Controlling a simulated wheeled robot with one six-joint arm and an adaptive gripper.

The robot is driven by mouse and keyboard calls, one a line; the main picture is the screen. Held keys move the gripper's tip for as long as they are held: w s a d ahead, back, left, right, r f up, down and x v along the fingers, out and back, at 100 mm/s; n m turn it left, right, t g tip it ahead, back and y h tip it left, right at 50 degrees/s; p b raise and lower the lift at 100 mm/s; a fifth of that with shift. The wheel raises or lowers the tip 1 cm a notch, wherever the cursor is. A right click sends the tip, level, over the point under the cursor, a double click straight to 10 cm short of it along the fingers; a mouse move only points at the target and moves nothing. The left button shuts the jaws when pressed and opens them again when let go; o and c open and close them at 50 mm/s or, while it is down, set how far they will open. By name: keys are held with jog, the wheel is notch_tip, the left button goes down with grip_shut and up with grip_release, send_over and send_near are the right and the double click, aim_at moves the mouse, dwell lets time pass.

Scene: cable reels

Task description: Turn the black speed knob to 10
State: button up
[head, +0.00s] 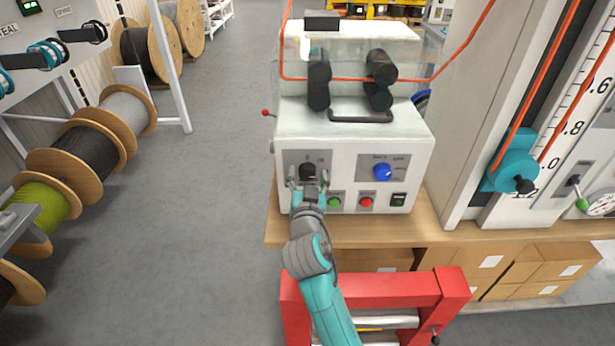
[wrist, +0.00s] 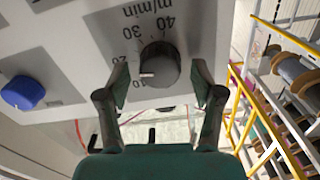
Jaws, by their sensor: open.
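The black speed knob (head: 307,171) is on the left of the white machine's front panel. In the wrist view the knob (wrist: 160,62) faces me, upside down, on a grey scale plate marked m/min. Its white pointer mark points left in the picture, toward the side where 20 and 10 are printed; I cannot tell its exact reading. My gripper (wrist: 160,76) is open, with one finger on each side of the knob and a visible gap to it. In the head view my gripper (head: 308,183) is right in front of the knob.
A blue knob (head: 382,172) is to the right on the same panel. Below are a green button (head: 335,202), a red button (head: 366,202) and a black switch (head: 398,200). A red frame (head: 450,290) stands below the wooden bench edge. Open floor lies left.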

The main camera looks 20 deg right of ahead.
jog(key=c, duration=1.1)
jog(key=shift+c, duration=0.2)
jog(key=shift+n, duration=0.3)
jog(key=n, duration=0.4)
jog(key=shift+a, duration=0.1)
jog(key=shift+n, duration=2.5)
jog(key=o, duration=1.1)
jog(key=shift+f, duration=0.1)
jog(key=shift+o, duration=0.2)
